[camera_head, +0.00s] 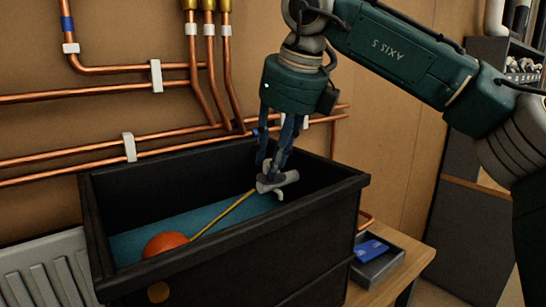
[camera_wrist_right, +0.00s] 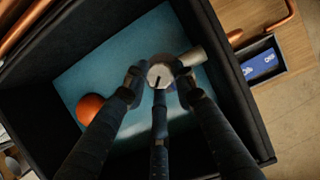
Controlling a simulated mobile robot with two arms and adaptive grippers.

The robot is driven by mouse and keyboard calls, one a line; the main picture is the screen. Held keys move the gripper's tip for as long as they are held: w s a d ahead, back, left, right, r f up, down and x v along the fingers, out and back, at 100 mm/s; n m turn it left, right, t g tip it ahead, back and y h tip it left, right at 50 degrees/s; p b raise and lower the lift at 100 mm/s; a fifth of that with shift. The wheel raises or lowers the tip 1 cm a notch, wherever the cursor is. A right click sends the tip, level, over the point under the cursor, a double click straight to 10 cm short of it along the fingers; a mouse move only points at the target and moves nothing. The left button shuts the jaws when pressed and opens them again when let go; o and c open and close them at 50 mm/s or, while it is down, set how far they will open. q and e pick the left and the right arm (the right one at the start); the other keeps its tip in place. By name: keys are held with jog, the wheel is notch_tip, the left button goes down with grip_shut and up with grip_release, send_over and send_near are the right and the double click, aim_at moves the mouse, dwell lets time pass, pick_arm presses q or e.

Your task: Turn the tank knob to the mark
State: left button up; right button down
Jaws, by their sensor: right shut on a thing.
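The open black tank (camera_head: 122,262) holds blue water (camera_head: 225,217), an orange float ball (camera_head: 165,245) and a thin yellow rod (camera_head: 222,215) running from the ball to a grey valve (camera_head: 288,179). My right gripper (camera_head: 271,172) reaches down from above into the tank and is shut at the valve. In the right wrist view, its fingers (camera_wrist_right: 160,80) close around a pale round tank knob (camera_wrist_right: 159,72) with a short dark line on its face. The fingers hide part of the knob's rim, and I cannot make out a separate target mark. My left gripper is not in view.
Copper pipes (camera_head: 95,150) run along the wall behind the tank. A white radiator (camera_head: 45,272) stands at the lower left. A small tray (camera_head: 378,264) with a blue card (camera_head: 371,250) lies on the wooden bench right of the tank. The tank walls surround the gripper.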

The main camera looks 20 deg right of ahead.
jog(key=shift+w+d+r+n+p, duration=0.1)
jog(key=shift+w+r+n+p, duration=0.05)
jog(key=shift+r+n+p, duration=0.3)
jog(key=shift+d+n+y+p, duration=0.1)
jog(key=shift+n+y+p, duration=0.55)
jog(key=shift+n, duration=0.5)
jog(key=n+p, duration=0.2)
jog(key=n+g+y+p, duration=0.1)
jog(key=n+p, duration=0.1)
jog(key=shift+w+d+r, duration=0.1)
jog(key=shift+w+r, duration=0.05)
jog(key=shift+w+n+g+y+p, duration=0.1)
jog(key=shift+n+g+y+p, duration=0.45)
jog(key=shift+n+p, duration=1.25)
jog(key=shift+f, duration=0.2)
jog(key=c, duration=1.5)
grip_release()
jog(key=shift+g, duration=0.25)
jog(key=shift+o, duration=0.2)
jog(key=shift+f, duration=0.15)
